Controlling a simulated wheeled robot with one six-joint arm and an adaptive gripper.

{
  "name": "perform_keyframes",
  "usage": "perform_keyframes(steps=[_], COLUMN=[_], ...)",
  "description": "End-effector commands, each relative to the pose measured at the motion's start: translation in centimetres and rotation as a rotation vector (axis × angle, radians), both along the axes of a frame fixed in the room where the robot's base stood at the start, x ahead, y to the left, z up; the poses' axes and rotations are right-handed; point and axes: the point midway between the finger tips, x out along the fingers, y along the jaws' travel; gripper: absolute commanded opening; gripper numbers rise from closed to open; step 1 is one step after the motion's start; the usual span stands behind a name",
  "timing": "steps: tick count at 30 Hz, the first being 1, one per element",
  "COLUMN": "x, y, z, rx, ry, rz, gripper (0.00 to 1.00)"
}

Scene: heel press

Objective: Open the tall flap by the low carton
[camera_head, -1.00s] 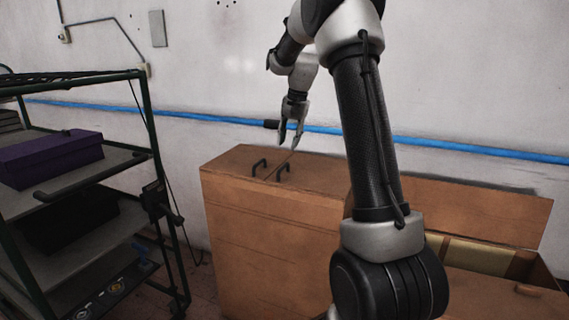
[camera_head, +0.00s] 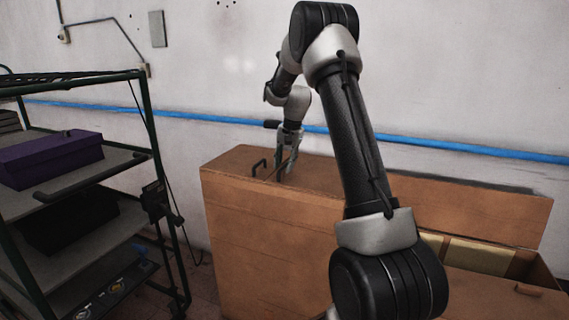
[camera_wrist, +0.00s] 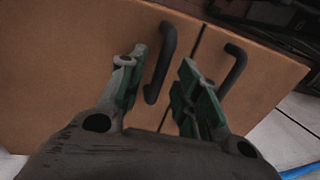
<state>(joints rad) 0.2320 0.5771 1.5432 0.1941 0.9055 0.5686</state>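The tall brown carton (camera_head: 265,235) stands mid-view, its top split by a seam into two flaps, each with a dark handle. The flap nearer the low carton (camera_head: 525,292) fills the left of the wrist view (camera_wrist: 70,75). Its handle (camera_wrist: 166,58) lies between the fingers of my gripper (camera_wrist: 160,72), which are spread apart on either side of it. In the head view my gripper (camera_head: 284,172) is down at the carton top and hides that handle. The other flap's handle (camera_head: 259,168) stands free just left, and right of the fingers in the wrist view (camera_wrist: 236,68). Both flaps lie flat.
The low carton at the right is open, with a brown panel (camera_head: 480,213) upright behind it. A dark green shelf rack (camera_head: 150,130) with a purple box (camera_head: 50,158) stands at the left. A blue pipe (camera_head: 220,118) runs along the white wall behind.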

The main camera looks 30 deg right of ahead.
Motion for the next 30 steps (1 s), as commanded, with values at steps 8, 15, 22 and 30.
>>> perform_keyframes(steps=[8,15,22,30], x=[0.0,0.0,-0.4,-2.0], y=[0.0,0.0,-0.4,-1.8], z=[0.0,0.1,1.6,5.9], rx=[0.0,0.002,0.036,0.149], ry=[0.0,-0.002,-0.047,-0.195], rz=[0.0,0.0,-0.002,-0.007], gripper=[0.0,0.0,0.0,0.0])
